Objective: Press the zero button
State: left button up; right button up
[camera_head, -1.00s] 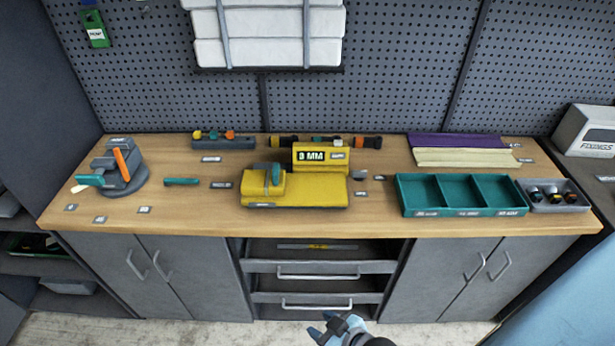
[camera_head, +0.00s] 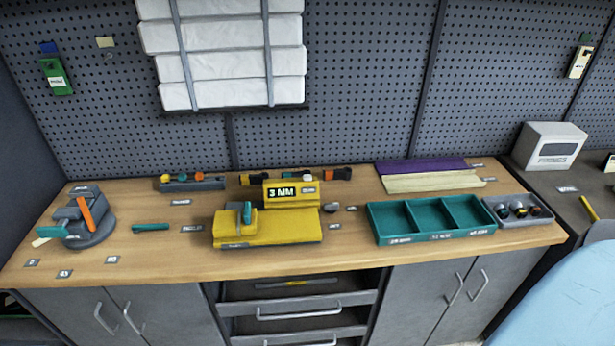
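A yellow device (camera_head: 270,231) stands on the middle of the wooden workbench. It has a low yellow bed and a teal lever (camera_head: 247,212) on a block at its left. Behind the bed is a yellow housing with a dark display (camera_head: 289,192) reading 3 MM in light characters. A small label (camera_head: 307,190) sits on the housing right of the display, too small to read. A small grey knob-like part (camera_head: 331,207) is at the device's right. I cannot tell which part is the zero button. Neither of my grippers is in view.
The workbench (camera_head: 150,263) has a clear front strip. A grey fixture with an orange lever (camera_head: 86,213) stands at left, a teal divided tray (camera_head: 431,239) and a grey knob tray (camera_head: 519,221) at right. A pale blue surface (camera_head: 565,300) fills the lower right corner.

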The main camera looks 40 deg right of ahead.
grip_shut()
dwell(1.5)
